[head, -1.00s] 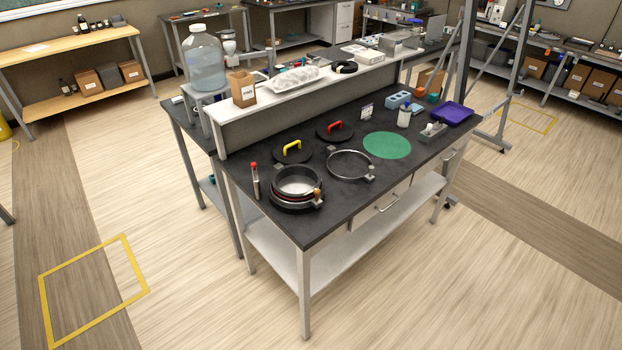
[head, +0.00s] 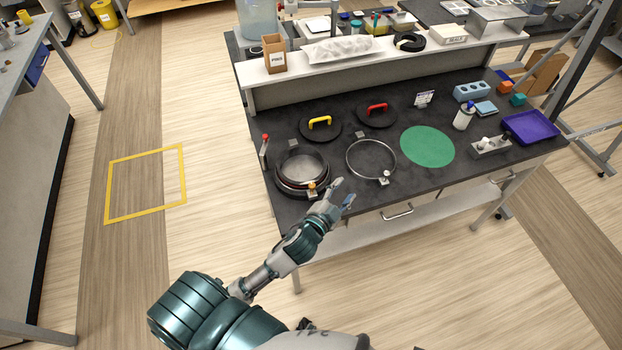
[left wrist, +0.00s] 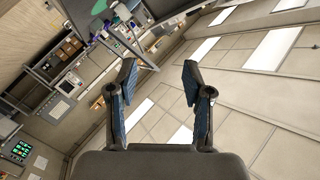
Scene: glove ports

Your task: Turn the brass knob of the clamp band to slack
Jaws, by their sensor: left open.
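A round port (head: 303,166) with a dark band around it stands at the left front of the dark bench. The brass knob (head: 311,185) sits on the clamp band at the port's front right. A loose metal ring (head: 348,160) lies to the right with a pale knob (head: 384,178) on its front. My left gripper (head: 342,193) is open and empty near the bench's front edge, right of the brass knob and apart from it in the picture. The left wrist view shows its two fingers (left wrist: 157,82) spread with nothing between them. My right gripper is not in view.
Black lids with a yellow handle (head: 320,121) and a red handle (head: 377,107) lie behind the rings. A red-topped tool (head: 265,152) stands left of the port. A green disc (head: 427,146) and a purple tray (head: 531,127) lie to the right. A raised shelf (head: 345,73) runs along the back.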

